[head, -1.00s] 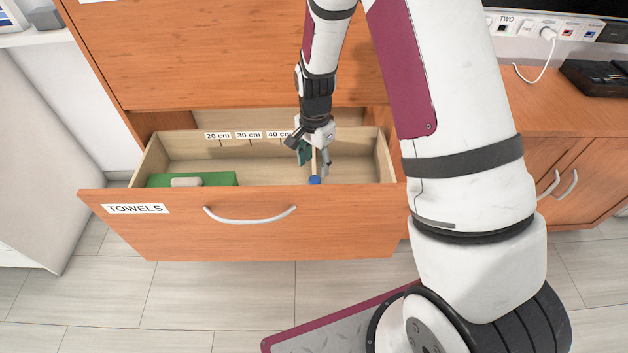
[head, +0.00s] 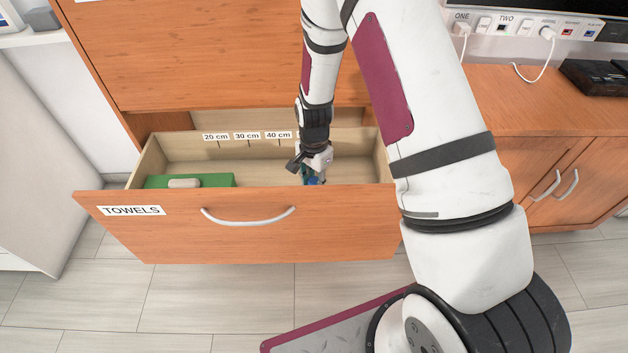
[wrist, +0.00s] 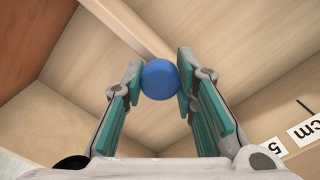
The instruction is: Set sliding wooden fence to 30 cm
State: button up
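The drawer labelled TOWELS (head: 165,230) is pulled open. On its inner back wall are the marks 20 cm (head: 215,137), 30 cm (head: 247,136) and 40 cm (head: 279,135). A label starting with 5 shows partly in the wrist view (wrist: 275,148). The sliding wooden fence (wrist: 130,27) is a pale strip with a round blue knob (wrist: 160,79). It stands right of the 40 cm mark, and its exact reading is hidden by my arm. My gripper (wrist: 160,82) is inside the drawer, its teal fingers against both sides of the knob.
A green block (head: 215,181) with a pale piece (head: 184,183) on it lies at the drawer's left end. The drawer floor between it and the fence looks clear. The drawer front with its handle (head: 248,219) stands before my gripper. A cabinet (head: 540,110) is at the right.

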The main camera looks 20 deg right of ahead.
grip_shut()
jog(key=w+a+b, duration=0.1)
jog(key=w+a, duration=0.2)
jog(key=a, duration=0.6)
jog(key=w+a+b, duration=0.1)
jog(key=w+a, duration=0.2)
jog(key=a, duration=0.7)
jog(key=shift+b, duration=0.4)
jog(key=shift+a, duration=0.1)
jog(key=o, duration=0.9)
grip_release()
jog(key=shift+w, duration=0.1)
notch_tip(320, 180, up, 12)
